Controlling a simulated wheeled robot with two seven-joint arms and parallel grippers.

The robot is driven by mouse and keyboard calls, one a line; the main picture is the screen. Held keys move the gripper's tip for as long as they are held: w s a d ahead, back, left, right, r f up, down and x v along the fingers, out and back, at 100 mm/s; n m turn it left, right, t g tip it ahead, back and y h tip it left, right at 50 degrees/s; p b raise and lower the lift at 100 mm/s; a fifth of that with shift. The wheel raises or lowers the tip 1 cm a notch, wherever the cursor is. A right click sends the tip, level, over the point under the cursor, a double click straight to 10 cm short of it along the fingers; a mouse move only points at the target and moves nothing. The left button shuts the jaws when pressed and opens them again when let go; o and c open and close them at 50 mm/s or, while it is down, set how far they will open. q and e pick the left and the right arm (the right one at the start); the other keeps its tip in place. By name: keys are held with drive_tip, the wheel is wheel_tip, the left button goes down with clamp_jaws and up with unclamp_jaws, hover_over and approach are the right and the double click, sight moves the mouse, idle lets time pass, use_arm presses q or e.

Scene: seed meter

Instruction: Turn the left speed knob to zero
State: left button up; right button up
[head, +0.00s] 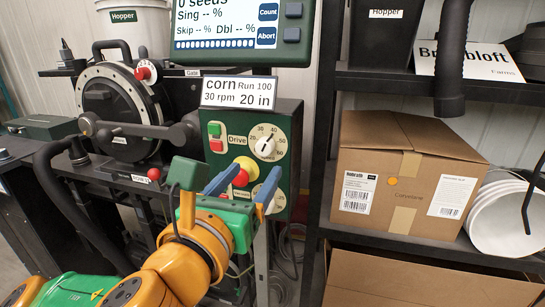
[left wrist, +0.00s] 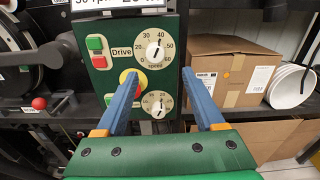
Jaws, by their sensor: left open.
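The green control box (head: 285,118) carries two white dials with white knobs, one above the other. The upper dial's knob (head: 265,147) sits beside the word "Drive"; in the left wrist view this knob (left wrist: 155,52) points roughly upward and "speed" is printed below it. The lower knob (left wrist: 158,105) shows between my fingers in the left wrist view; in the head view its dial is partly hidden by my gripper. My left gripper (head: 254,176) is open and empty, its blue fingers pointing at the box, apart from both knobs as far as I can tell. My right gripper is out of view.
A red-and-yellow stop button (left wrist: 129,82) is close to my left finger. Green and red push buttons (head: 215,138) are left of the upper dial. A display (head: 240,25) and a corn sign (head: 238,92) are above. A shelf with a cardboard box (head: 400,170) stands right.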

sight(263, 151)
use_arm(q)
drive_tip(key=shift+m, duration=0.3)
drive_tip(key=x, duration=0.4)
drive_tip(key=p+x, duration=0.1)
drive_tip(key=x, duration=0.2)
drive_tip(key=shift+w+a+r, duration=0.2)
drive_tip(key=shift+a+r, duration=0.1)
drive_tip(key=shift+r, duration=0.05)
clamp_jaws()
